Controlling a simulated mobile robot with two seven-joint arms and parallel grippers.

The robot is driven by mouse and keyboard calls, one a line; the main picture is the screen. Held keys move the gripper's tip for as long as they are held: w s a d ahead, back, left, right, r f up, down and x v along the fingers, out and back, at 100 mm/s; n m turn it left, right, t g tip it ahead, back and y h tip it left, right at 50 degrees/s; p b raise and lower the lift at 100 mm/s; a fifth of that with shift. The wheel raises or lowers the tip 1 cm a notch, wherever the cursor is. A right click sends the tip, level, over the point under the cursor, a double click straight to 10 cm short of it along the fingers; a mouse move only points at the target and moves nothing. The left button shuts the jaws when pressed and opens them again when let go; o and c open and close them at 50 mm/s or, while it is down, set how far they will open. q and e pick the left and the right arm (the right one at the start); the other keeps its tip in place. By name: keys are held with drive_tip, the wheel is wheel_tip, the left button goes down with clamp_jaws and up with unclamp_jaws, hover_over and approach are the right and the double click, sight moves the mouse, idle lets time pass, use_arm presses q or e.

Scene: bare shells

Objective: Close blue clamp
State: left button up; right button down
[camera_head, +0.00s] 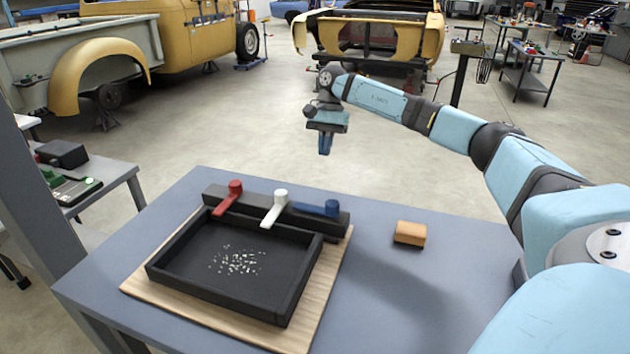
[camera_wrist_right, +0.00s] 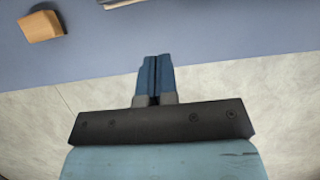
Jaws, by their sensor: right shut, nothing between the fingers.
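The blue clamp (camera_head: 318,209) is the rightmost of three levers on a black bar at the back of a black tray. Its lever lies along the bar, pointing left from its blue knob. The red clamp (camera_head: 229,197) and the white clamp (camera_head: 273,210) have levers that point forward over the tray. My right gripper (camera_head: 325,150) is shut and empty, pointing down beyond the table's back edge, apart from the blue clamp. Its blue fingers are together in the right wrist view (camera_wrist_right: 155,60). My left gripper is not in view.
The black tray (camera_head: 165,272) holds several small pale bits and sits on a wooden board (camera_head: 318,310) on the grey-blue table (camera_head: 420,290). An orange-brown block (camera_head: 410,233) lies right of it and also shows in the right wrist view (camera_wrist_right: 42,26). The table's front right is clear.

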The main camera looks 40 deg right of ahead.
sight(316, 206)
drive_tip(key=x, duration=1)
drive_tip(key=shift+a+r, duration=0.1)
drive_tip(key=a, duration=0.1)
drive_tip(key=s+a, duration=0.1)
drive_tip(key=a, duration=0.1)
drive_tip(key=shift+s, duration=0.3)
drive_tip(key=shift+s+a, duration=0.15)
drive_tip(key=shift+a, duration=0.05)
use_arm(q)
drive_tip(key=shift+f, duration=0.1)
use_arm(e)
drive_tip(key=shift+a, duration=0.1)
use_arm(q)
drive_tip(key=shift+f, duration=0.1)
use_arm(e)
drive_tip(key=shift+s, duration=0.1)
drive_tip(key=shift+a, duration=0.2)
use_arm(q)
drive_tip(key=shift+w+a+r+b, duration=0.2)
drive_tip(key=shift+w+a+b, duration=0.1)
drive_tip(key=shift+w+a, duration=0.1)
